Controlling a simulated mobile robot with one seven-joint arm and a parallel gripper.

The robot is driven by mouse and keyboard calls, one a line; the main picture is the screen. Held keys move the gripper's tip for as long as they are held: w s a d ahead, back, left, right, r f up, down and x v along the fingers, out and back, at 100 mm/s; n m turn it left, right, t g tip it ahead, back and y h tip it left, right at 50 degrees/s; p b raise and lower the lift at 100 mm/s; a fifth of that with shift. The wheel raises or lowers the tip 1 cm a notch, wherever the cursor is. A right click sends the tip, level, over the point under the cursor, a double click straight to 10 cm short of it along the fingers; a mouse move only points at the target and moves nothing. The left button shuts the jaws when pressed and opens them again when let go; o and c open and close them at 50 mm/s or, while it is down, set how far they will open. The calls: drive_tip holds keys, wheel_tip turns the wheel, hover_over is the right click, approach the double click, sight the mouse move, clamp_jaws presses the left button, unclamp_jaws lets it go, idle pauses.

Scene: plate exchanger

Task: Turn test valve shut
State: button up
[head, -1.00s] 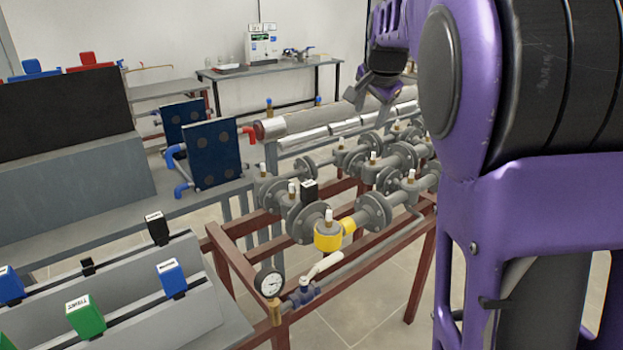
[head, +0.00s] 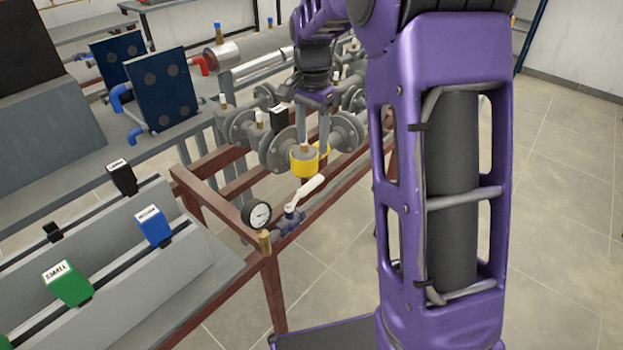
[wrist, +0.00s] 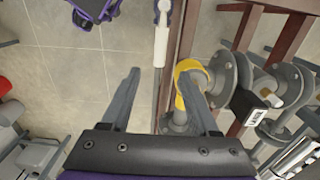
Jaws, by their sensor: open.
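A small valve with a long white lever (head: 305,194) and a blue body (head: 290,216) sits on the thin pipe at the front end of the pipe rack, beside a round gauge (head: 256,214). I take it for the test valve, though I see no label on it. The lever slants up and back from the body. My gripper (head: 313,143) points down by the yellow collar (head: 305,159), behind the lever and apart from it. In the wrist view my gripper (wrist: 159,74) is open and empty, with the white lever (wrist: 160,42) ahead, between the finger lines.
Grey flanged pipes (head: 347,130) fill the red-brown rack (head: 274,290). A black tag block (head: 279,115) stands among them. A grey bench with green (head: 68,283), blue (head: 153,226) and black tagged blocks is at left. Open tiled floor (head: 560,180) lies right.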

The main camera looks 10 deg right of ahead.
sight(312, 182)
wheel_tip(312, 182, down, 12)
drive_tip(key=shift+r+b, duration=0.1)
drive_tip(key=shift+b, duration=0.8)
drive_tip(key=shift+c, duration=0.2)
clamp_jaws()
idle(0.6)
